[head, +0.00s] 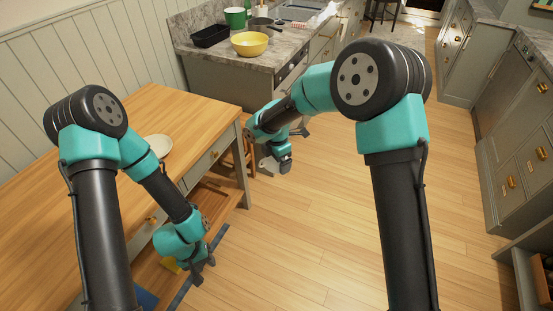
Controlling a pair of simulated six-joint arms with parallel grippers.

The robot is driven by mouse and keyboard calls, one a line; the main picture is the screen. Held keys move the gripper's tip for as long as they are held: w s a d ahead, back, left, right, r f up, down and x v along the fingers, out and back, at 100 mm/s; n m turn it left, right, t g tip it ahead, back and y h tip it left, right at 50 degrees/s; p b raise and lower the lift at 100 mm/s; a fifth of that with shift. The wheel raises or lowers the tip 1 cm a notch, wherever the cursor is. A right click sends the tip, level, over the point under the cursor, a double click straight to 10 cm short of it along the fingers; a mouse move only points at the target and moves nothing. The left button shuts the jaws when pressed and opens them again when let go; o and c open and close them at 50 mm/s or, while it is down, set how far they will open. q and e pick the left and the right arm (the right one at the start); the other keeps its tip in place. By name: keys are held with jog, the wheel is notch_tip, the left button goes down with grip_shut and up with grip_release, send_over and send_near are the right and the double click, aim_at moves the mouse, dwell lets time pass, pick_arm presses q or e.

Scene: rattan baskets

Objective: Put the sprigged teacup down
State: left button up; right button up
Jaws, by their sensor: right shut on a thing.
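My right gripper (285,166) is low, just right of the wooden table (200,100), over the floor. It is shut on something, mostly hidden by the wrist. A small pale patch (268,165) shows beside it. This fits the sprigged teacup, but no sprig pattern can be made out. My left gripper (203,272) hangs at the table's front side, near the lower shelf. Its fingers look spread and hold nothing that I can see. A pale round plate (156,147) lies on the table, partly behind my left arm.
The table has drawers and a lower shelf, with a yellow thing (171,265) and a blue thing (146,298) low down. A wooden stool (249,155) stands by its end. A counter behind holds a yellow bowl (249,44) and black tray (210,36). The floor rightward is clear.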

pick_arm(q)
jog(key=shift+w+d+m+t, duration=0.3)
jog(key=shift+w+m, duration=0.15)
jog(key=shift+w, duration=0.1)
jog(key=shift+w+d+m+t, duration=0.15)
jog(key=shift+w+m+t, duration=0.15)
jog(key=shift+w+m, duration=0.2)
pick_arm(e)
jog(key=w+d+f+m, duration=0.2)
jog(key=d+f+m, duration=0.4)
jog(key=d+m, duration=0.4)
jog(key=w+d+f+m, duration=0.3)
jog(key=d+f+m, duration=0.3)
jog(key=d+m, duration=0.4)
jog(key=shift+d+f+m, duration=0.25)
jog(key=shift+f+m, duration=0.05)
jog(key=shift+m, duration=2)
jog(key=shift+w, duration=0.15)
